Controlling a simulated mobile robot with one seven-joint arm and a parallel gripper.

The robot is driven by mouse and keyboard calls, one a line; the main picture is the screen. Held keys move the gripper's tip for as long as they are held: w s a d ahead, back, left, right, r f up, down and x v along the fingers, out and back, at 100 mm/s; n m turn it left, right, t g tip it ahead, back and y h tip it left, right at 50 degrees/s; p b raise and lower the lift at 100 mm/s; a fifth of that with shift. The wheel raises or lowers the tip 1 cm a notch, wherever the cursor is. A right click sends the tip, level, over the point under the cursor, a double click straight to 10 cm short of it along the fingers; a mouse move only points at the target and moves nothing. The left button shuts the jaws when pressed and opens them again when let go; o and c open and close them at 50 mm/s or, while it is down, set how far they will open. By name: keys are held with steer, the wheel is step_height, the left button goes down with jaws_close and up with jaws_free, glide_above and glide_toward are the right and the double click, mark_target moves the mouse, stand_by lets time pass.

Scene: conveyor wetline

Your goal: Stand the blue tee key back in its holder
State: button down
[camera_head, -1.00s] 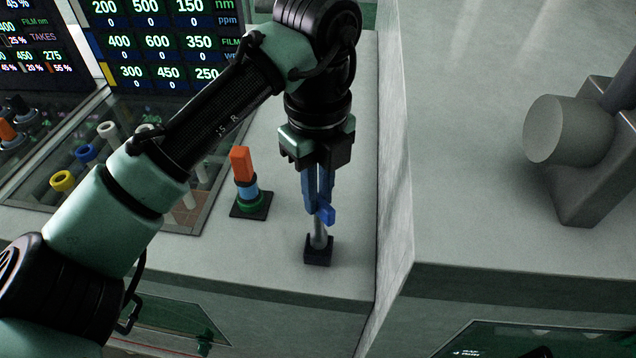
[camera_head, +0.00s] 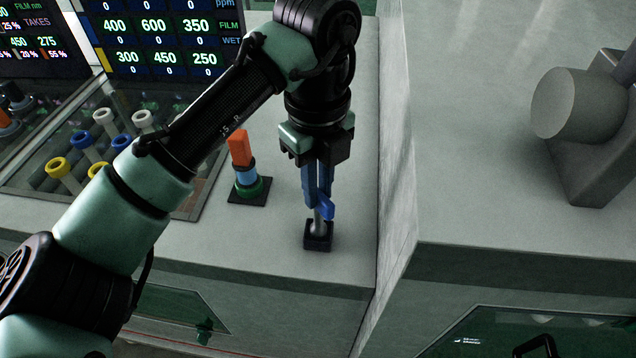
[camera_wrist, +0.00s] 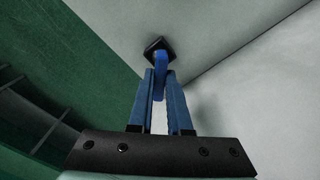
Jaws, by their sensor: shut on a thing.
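The blue tee key (camera_head: 327,209) has a blue crossbar and a grey shaft, and is upright or nearly so in the head view. My gripper (camera_head: 318,200) points down and is shut on its blue crossbar. The shaft's lower end meets the small black square holder (camera_head: 319,243) on the counter; how deep it sits is hidden. In the wrist view the blue crossbar (camera_wrist: 161,70) shows between the blue fingers of my gripper (camera_wrist: 159,85), with the black holder (camera_wrist: 154,45) just beyond, its opening mostly covered.
An orange-topped stacked object (camera_head: 243,165) on a black base stands left of my gripper. White, blue and yellow knobs (camera_head: 85,145) fill a panel further left. A tall grey wall (camera_head: 397,170) rises close on the right. The counter front edge (camera_head: 290,280) lies just before the holder.

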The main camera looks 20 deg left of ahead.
steer(key=shift+f, duration=0.45)
steer(key=c, duration=0.8)
jaws_free()
steer(key=shift+r, duration=0.1)
step_height(320, 180, up, 13)
steer(key=shift+f+b, duration=0.15)
steer(key=shift+b, duration=0.95)
